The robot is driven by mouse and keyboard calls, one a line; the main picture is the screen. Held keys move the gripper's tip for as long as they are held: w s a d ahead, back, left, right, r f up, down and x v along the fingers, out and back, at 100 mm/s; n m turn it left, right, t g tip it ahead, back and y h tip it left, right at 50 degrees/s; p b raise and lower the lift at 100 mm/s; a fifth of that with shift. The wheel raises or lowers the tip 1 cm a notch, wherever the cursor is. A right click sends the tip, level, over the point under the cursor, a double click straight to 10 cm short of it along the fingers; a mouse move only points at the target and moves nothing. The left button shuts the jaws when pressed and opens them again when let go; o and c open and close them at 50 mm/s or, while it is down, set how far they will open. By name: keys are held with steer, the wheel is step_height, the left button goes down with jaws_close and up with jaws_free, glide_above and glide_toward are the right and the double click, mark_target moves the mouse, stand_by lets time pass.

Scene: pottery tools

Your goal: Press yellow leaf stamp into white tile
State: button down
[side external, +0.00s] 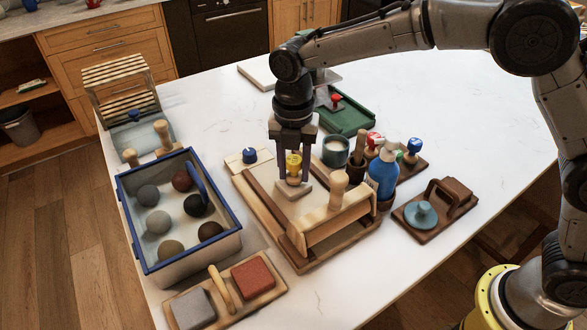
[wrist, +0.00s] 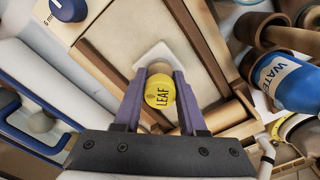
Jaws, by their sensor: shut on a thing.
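My gripper (side external: 295,176) is shut on the yellow leaf stamp (side external: 293,161), with one finger on each side. In the wrist view the stamp's round yellow top (wrist: 159,93), marked LEAF, sits between the purple fingers of my gripper (wrist: 160,80). The stamp is upright over the white tile (side external: 292,191), whose far part shows in the wrist view (wrist: 151,54). Its lower end is at or just above the tile; I cannot tell if they touch. The tile lies on a pale board inside a wooden frame (side external: 262,207).
A wooden roller (side external: 336,217) lies across the frame's front right. A blue-rimmed crate (side external: 180,262) of clay balls stands left.

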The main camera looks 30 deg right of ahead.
steer(key=shift+r, duration=2.65)
steer(key=d+m, duration=0.3)
steer(key=d, duration=0.6)
steer(key=d+f+m, duration=0.1)
steer(key=d+m, duration=0.2)
steer(key=d, duration=0.6)
steer(key=d+f+m, duration=0.1)
steer(key=d+m, duration=0.2)
steer(key=d, duration=0.6)
steer(key=shift+s+d+m, duration=0.25)
steer(key=shift+m, duration=0.15)
steer(key=shift+f, duration=2.85)
steer(key=shift+f, duration=0.3)
steer(key=shift+c, duration=1.9)
jaws_free()
